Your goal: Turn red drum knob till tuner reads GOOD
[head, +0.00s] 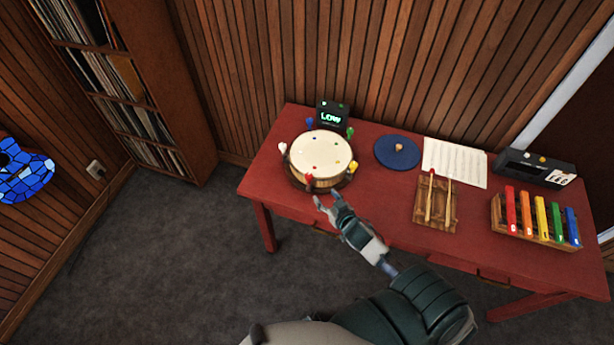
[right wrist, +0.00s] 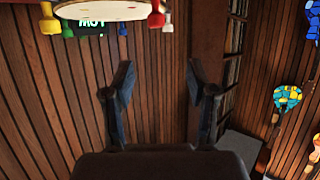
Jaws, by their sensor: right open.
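The drum (head: 322,157) stands at the left end of the red table, with coloured knobs around its rim. The red knob (head: 309,180) is on the near side of the drum; a red knob also shows at the top of the right wrist view (right wrist: 156,16). The tuner (head: 332,114) stands behind the drum and reads LOW in green. My right gripper (head: 326,199) is open and empty, just in front of the drum's near edge, close to the red knob but seemingly apart from it. The right wrist view shows its two spread fingers (right wrist: 160,75). My left gripper is not in view.
The red table (head: 390,207) also holds a blue round pad (head: 383,153), a sheet of music (head: 455,160), a wooden rack with sticks (head: 436,215), a coloured bar instrument (head: 541,222) and a dark box (head: 535,167). A record shelf (head: 165,82) stands at the left.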

